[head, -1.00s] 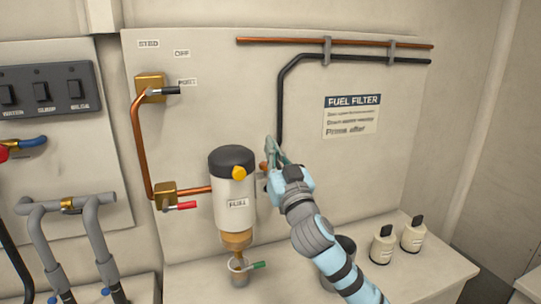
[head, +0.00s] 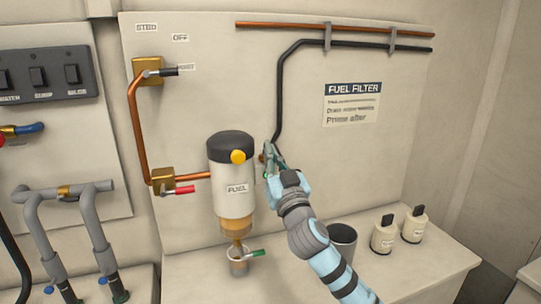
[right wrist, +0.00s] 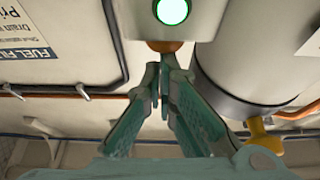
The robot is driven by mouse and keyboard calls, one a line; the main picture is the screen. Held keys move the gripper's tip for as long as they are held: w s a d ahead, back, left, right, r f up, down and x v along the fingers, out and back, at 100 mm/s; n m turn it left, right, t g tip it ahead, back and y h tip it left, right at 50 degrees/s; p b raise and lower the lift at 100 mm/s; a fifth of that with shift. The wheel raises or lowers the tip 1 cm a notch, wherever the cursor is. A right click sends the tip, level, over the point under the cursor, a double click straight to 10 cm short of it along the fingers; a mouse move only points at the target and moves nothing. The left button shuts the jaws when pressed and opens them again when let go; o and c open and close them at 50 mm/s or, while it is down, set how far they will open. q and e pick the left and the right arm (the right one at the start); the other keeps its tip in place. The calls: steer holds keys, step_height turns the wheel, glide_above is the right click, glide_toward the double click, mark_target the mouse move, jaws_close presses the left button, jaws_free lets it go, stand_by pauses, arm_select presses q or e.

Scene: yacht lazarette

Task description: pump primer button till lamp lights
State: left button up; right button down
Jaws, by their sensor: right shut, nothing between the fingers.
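The fuel filter (head: 233,195) is a cream cylinder with a black cap, mounted on the panel. A yellow knob (head: 238,156) sits at its cap and also shows in the right wrist view (right wrist: 262,135). My right gripper (head: 268,150) is shut and empty, just right of the filter. In the right wrist view its fingertips (right wrist: 163,70) are close to an orange-brown rounded part (right wrist: 165,46) on a pale housing; I cannot tell if they touch. A round lamp (right wrist: 172,11) on that housing glows green. My arm hides the housing in the head view. My left gripper is out of view.
A red-handled valve (head: 165,183) and copper pipe stand left of the filter. A small cup (head: 238,266) is under it. A dark cup (head: 342,240) and two cream bottles (head: 384,236) stand on the shelf at right. A black pipe (head: 279,90) runs above the gripper.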

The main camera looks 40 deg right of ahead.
step_height(320, 180, up, 5)
steer(key=p, duration=0.5)
steer(key=b+v, duration=0.4)
steer(key=v, duration=0.6)
steer(key=shift+f, duration=0.55)
steer(key=shift+s+a, duration=0.1)
